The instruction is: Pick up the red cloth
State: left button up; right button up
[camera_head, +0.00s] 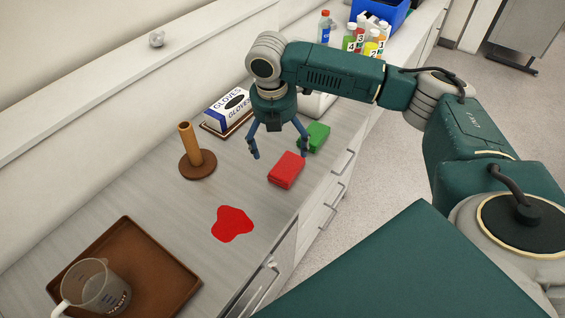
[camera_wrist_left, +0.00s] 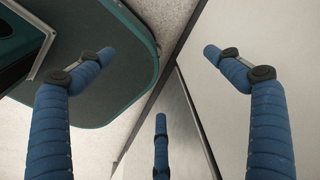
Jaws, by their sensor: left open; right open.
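The red cloth (camera_head: 286,170) is a folded block on the grey counter, near its front edge. A green cloth (camera_head: 314,137) of similar shape lies just behind it. My right gripper (camera_head: 280,152) points down above the counter, fingers spread and empty, close behind and above the red cloth; I cannot tell whether a finger touches it. My left gripper is outside the head view. In the left wrist view my left gripper (camera_wrist_left: 158,75) has its blue fingers spread with nothing between them.
A flat red spill (camera_head: 232,224) lies on the counter. A brown tray (camera_head: 170,262) holds a clear jug (camera_head: 92,287). A wooden post on a round base (camera_head: 196,165) and a gloves box (camera_head: 228,105) stand toward the wall. Several bottles (camera_head: 362,40) and a blue bin (camera_head: 385,10) stand at the far end.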

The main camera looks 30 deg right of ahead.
aim_at(283, 164)
jog(key=f, duration=0.2)
jog(key=shift+s+d+f, duration=0.2)
jog(key=shift+s+f, duration=0.1)
jog(key=shift+s, duration=0.05)
jog(key=shift+f+p, duration=0.35)
jog(key=shift+p, duration=0.1)
notch_tip(283, 164, down, 4)
jog(key=shift+f+p, duration=0.2)
jog(key=shift+p, duration=0.7)
jog(key=shift+f, duration=0.25)
jog(key=c, duration=0.3)
pick_arm(q)
jog(key=s+r, duration=0.2)
jog(key=s, duration=0.1)
jog(key=shift+a+r, duration=0.1)
jog(key=shift+r, duration=0.25)
pick_arm(e)
jog(key=c, duration=0.9)
